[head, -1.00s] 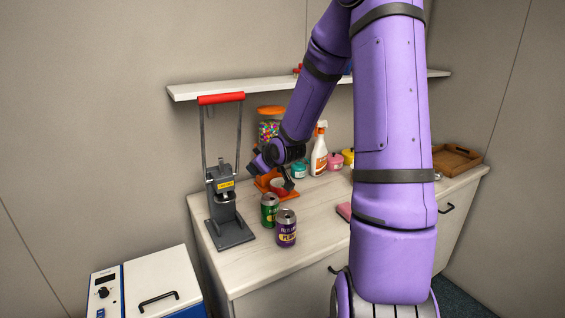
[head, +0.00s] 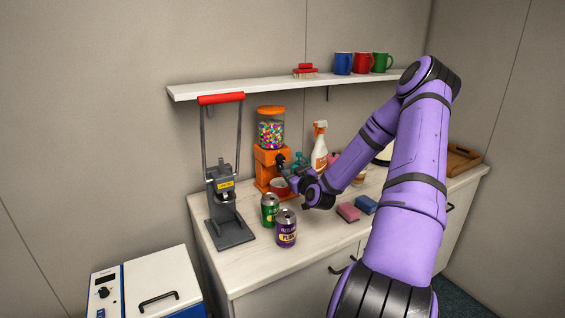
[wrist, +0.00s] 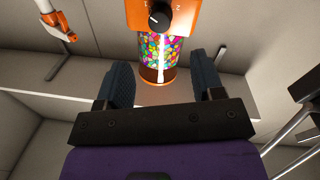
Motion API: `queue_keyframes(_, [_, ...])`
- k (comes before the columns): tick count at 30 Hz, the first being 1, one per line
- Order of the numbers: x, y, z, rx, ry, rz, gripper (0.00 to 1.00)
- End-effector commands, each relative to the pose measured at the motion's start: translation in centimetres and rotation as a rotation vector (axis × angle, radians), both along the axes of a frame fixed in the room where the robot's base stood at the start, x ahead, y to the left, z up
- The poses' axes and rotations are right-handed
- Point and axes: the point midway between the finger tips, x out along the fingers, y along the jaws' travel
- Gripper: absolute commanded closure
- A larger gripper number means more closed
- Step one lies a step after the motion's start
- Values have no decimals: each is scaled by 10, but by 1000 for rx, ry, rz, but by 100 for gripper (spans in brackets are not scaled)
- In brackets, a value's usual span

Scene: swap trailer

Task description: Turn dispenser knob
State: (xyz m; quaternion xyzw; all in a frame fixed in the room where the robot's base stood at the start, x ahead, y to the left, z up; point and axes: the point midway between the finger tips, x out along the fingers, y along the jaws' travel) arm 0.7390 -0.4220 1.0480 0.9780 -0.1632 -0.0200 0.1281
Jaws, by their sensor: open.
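The orange candy dispenser (head: 270,168) stands on the counter against the wall, its clear jar (head: 271,133) full of coloured candies. Its black knob (head: 280,159) is on the front face, partly beside my gripper in the head view. In the wrist view the knob (wrist: 160,16) is at the top, with a white pointer line, and the jar (wrist: 158,60) shows between my fingers. My gripper (wrist: 164,84) is open and empty, its fingers apart, pointing toward the dispenser. In the head view my gripper (head: 285,170) is close in front of the knob; contact cannot be told.
Green and purple cans (head: 286,229) stand in front, and a can crusher (head: 228,210) stands left. A spray bottle (head: 319,150) and sponges (head: 348,212) are to the right. A shelf (head: 240,89) with mugs (head: 362,63) is above.

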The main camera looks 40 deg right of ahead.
Motion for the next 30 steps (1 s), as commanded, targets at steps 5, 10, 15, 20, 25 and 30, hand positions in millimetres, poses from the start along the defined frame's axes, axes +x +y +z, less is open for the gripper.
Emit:
queue_keyframes(5, [26, -9, 0, 2, -1, 0, 38])
queue_keyframes(10, [56, -19, 0, 2, 0, 1, 38])
queue_keyframes(15, [79, -26, 0, 1, 1, 1, 38])
queue_keyframes(20, [91, -30, 0, 2, 2, 1, 38])
queue_keyframes(25, [95, -32, 0, 0, 1, 2, 38])
queue_keyframes(30, [95, -32, 0, 1, 2, 1, 38])
